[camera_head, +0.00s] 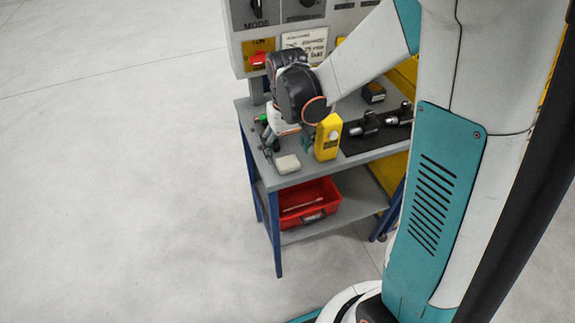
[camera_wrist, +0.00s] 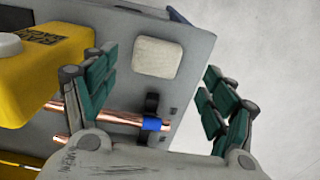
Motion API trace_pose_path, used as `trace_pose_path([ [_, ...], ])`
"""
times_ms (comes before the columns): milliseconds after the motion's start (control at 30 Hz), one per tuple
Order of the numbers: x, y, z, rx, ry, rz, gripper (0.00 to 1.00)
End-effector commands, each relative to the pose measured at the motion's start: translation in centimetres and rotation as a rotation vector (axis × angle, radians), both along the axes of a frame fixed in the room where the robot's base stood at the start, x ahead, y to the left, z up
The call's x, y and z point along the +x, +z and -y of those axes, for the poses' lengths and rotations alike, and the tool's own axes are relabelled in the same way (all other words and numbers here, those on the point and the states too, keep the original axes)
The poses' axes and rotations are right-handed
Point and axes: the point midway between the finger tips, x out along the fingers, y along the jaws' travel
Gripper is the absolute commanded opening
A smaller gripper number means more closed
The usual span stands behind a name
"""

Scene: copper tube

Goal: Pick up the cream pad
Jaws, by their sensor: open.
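The cream pad (camera_head: 287,164) is a small, pale block with rounded corners. It lies flat on the grey bench top near its front left corner. In the wrist view the cream pad (camera_wrist: 157,57) shows ahead of my gripper, between the lines of the two fingers and left of their middle. My gripper (camera_wrist: 157,98) is open, its green-padded fingers wide apart and nothing between them. The fingers are apart from the pad. In the head view my wrist hides most of the gripper, which is above the bench behind the pad.
A yellow bottle-like container (camera_head: 328,137) stands right of the pad; it also fills the left of the wrist view (camera_wrist: 45,50). Copper tubes (camera_wrist: 120,118) with a blue band lie near the gripper. A red bin (camera_head: 308,202) sits on the lower shelf. A control panel (camera_head: 300,25) stands behind.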

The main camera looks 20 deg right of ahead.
Motion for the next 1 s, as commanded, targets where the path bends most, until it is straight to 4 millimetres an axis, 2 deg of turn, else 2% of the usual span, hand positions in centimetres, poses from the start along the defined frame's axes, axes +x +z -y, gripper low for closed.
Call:
trace_pose_path([
  [167,0.1,-1.0,0.1,0.000,0.000,0.000,0.78],
  [500,0.4,-5.3,0.4,0.000,0.000,0.000,0.78],
  [733,0.3,-5.3,0.4,0.000,0.000,0.000,0.78],
  [933,0.4,-5.3,0.4,0.000,0.000,0.000,0.33],
  [1000,0.4,-5.3,0.4,0.000,0.000,0.000,0.33],
])
